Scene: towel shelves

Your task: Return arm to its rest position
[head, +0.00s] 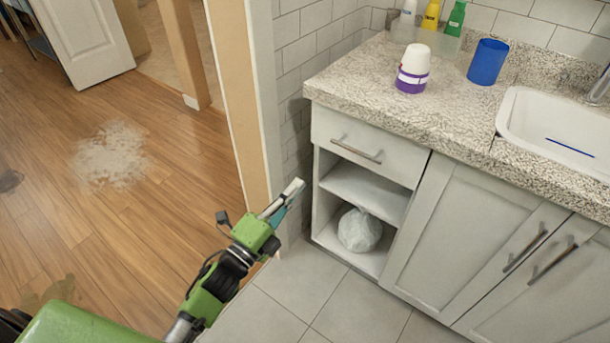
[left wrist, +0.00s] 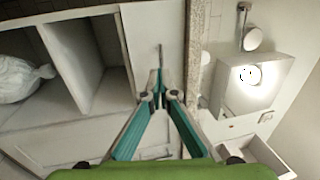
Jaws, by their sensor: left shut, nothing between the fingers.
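My left arm comes in from the lower left of the head view. Its green wrist ends in the left gripper (head: 290,192), which is in front of the left side of the open shelf unit (head: 317,205) and below the counter. In the left wrist view the teal fingers of the left gripper (left wrist: 158,93) meet at their tips, shut with nothing between them. My right gripper is in neither view.
A white bag (head: 359,231) sits on the lower shelf. On the granite counter (head: 355,88) stand a white and purple tub (head: 413,70), a blue cup (head: 487,62) and several bottles beside the sink (head: 560,125). A doorway wall edge (head: 236,100) is left of my gripper.

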